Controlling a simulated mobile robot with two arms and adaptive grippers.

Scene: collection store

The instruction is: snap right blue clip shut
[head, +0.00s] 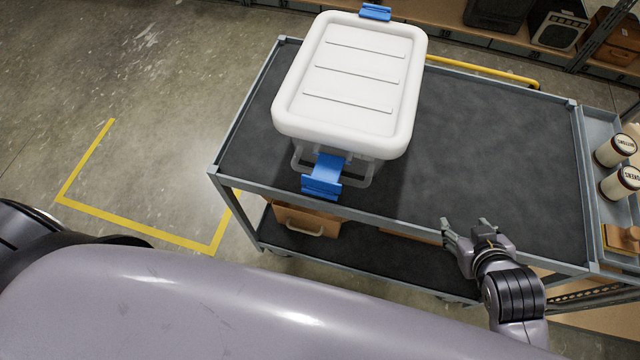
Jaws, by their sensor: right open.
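A storage box with a white ribbed lid (350,75) and a translucent body stands on the cart's top, left of its middle. The lid lies on the box. One blue clip (322,178) is at the near end and angles outward from the wall below the lid rim. Another blue clip (376,12) sticks out past the far end. I cannot tell which clip is the right one. My right gripper (465,228) is open and empty at the cart's near edge, right of the near clip and well apart from it. My left gripper is out of view.
The grey cart (500,140) has a raised metal rim and a clear dark top right of the box. A side tray at right holds two labelled jars (616,150). A brown case (300,219) sits on the lower shelf. Shelving stands behind.

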